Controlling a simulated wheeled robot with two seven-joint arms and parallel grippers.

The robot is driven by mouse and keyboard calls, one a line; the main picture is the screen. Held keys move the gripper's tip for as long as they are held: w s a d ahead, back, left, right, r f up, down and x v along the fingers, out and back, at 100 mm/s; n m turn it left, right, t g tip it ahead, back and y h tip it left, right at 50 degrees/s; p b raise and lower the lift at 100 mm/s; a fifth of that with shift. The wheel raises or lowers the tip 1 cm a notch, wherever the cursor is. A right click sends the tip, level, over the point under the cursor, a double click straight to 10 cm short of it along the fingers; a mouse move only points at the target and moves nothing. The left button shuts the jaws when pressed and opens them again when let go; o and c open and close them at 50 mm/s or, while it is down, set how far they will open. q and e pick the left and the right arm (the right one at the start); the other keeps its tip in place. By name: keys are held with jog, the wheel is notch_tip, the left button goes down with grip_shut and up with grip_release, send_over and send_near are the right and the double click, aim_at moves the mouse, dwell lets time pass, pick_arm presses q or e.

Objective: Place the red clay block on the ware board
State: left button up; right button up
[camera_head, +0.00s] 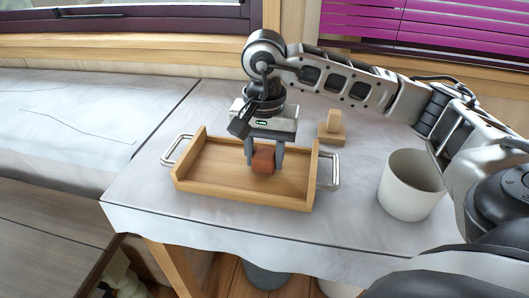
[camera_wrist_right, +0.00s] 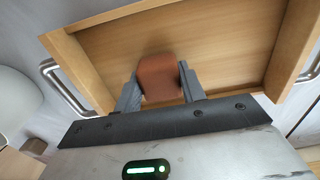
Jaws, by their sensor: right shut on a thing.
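The red clay block (camera_head: 263,160) is in my right gripper (camera_head: 264,162), whose two fingers are shut on its sides. The wooden ware board (camera_head: 215,184), a tray with raised sides and metal handles, lies on the table below the gripper. The block is over the middle of the tray, at or just above its floor; I cannot tell whether it touches. In the right wrist view the block (camera_wrist_right: 159,77) sits between both fingers, with the tray's floor (camera_wrist_right: 225,50) behind it. My left gripper is out of view.
A white cylindrical pot (camera_head: 410,190) stands on the table at the right. A small wooden block with an upright knob (camera_head: 332,128) is behind the tray's right end. The table's front edge is near the tray. A window and purple blind are behind.

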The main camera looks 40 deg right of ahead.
aim_at(265, 161)
jog(key=shift+f, duration=0.25)
jog(key=shift+f+b, duration=0.2)
jog(key=shift+b, duration=0.15)
jog(key=o, duration=1.1)
jog(key=shift+c, duration=0.2)
jog(key=shift+r, duration=0.15)
notch_tip(265, 161, up, 12)
jog(key=p, duration=0.1)
jog(key=shift+p, duration=0.35)
